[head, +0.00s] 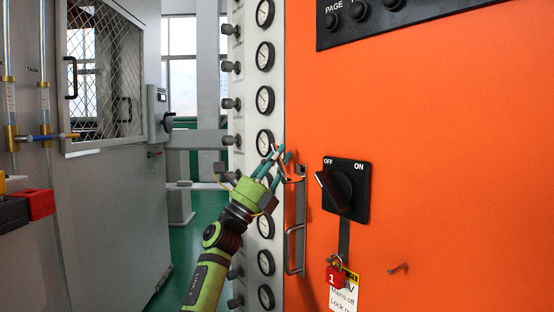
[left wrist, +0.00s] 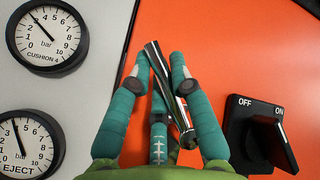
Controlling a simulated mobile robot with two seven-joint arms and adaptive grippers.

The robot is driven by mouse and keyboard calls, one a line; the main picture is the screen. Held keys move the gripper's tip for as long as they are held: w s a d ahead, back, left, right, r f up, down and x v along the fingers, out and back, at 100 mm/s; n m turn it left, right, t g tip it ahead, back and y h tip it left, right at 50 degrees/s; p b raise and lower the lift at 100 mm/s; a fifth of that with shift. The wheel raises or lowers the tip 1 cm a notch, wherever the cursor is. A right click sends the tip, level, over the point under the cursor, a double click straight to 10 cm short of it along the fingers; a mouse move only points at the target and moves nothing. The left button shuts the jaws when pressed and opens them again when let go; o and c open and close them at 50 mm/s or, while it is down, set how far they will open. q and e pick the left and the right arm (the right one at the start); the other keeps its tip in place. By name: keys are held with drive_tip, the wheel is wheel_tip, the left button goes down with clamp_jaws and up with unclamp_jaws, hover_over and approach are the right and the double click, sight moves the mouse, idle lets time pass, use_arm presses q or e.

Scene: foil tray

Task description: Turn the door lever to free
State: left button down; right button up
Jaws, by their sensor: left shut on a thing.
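The door lever is a shiny metal bar on the orange door (head: 450,120). It shows in the left wrist view (left wrist: 172,92), slanted, its top leaning left. My left gripper (head: 277,162), with teal fingers, is at the left edge of the orange door. In the left wrist view my left gripper (left wrist: 160,72) has its fingers on both sides of the lever and is shut on it. In the head view the fingers partly hide the lever (head: 293,180). My right gripper is out of view.
A black OFF/ON rotary switch (head: 345,188) is right of the lever, with a red padlock (head: 336,276) and a tag (head: 344,295) below. A metal pull handle (head: 290,250) is below the lever. A column of gauges (head: 265,100) runs along the left.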

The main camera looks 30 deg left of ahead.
use_arm(q)
drive_tip(key=shift+d, duration=0.15)
drive_tip(key=c, duration=1.4)
unclamp_jaws()
drive_tip(key=v, duration=1.2)
drive_tip(key=shift+w, duration=0.1)
